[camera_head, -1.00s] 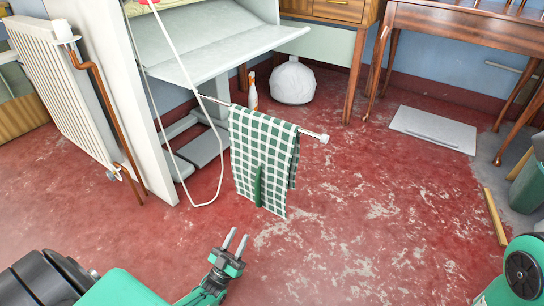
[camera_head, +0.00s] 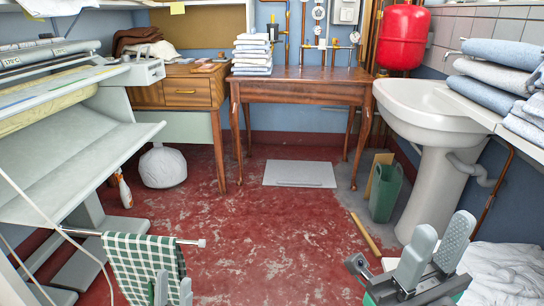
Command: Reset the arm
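My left gripper (camera_head: 173,289) shows only its two grey fingertips at the bottom edge. They stand apart, in front of the lower part of a green-and-white checked towel (camera_head: 140,262); whether they touch it I cannot tell. The towel hangs over a thin metal rail (camera_head: 190,241) at lower left. My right gripper (camera_head: 436,247) is at lower right, fingers up and apart, with nothing between them. Most of my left arm is out of view.
The ironer (camera_head: 85,150) stands at left. A wooden table (camera_head: 300,90) stands at the back. The middle red floor is mostly clear.

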